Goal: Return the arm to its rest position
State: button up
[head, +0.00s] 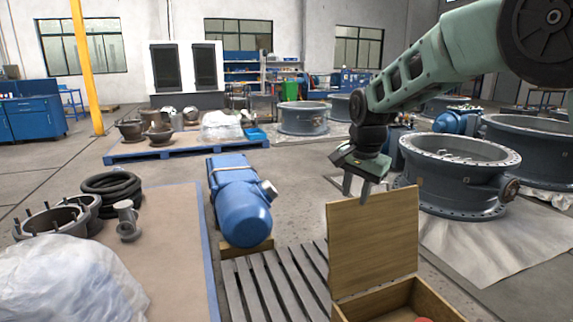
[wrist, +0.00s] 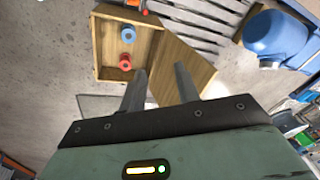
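My gripper (head: 357,187) hangs from the green arm at the right of the head view, its fingers pointing down. It is above and behind the raised lid of a wooden box. In the wrist view my gripper (wrist: 160,85) has its two fingers apart, with nothing between them but the box's lid and floor beyond. It is open and empty.
The open wooden box (head: 447,306) stands at the lower right, its lid (head: 374,240) upright. The wrist view shows a blue ring (wrist: 128,35) and a red ring (wrist: 125,62) inside. A blue motor (head: 240,205) and slatted pallet (head: 262,285) lie left; a large valve body (head: 457,175) is right.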

jog(key=s+a+r+n+g+y+p, duration=0.1)
jog(key=s+a+n, duration=0.25)
jog(key=s, duration=0.85)
jog(key=s+a+n+g+y+p, duration=0.15)
jog(key=s+n, duration=0.35)
jog(key=s, duration=0.6)
jog(key=s+d+f+n+h, duration=0.2)
jog(key=s+n, duration=0.5)
jog(key=s, duration=0.9)
jog(key=shift+s+d+f, duration=0.25)
jog(key=shift+d+f, duration=0.2)
jog(key=shift+d, duration=0.1)
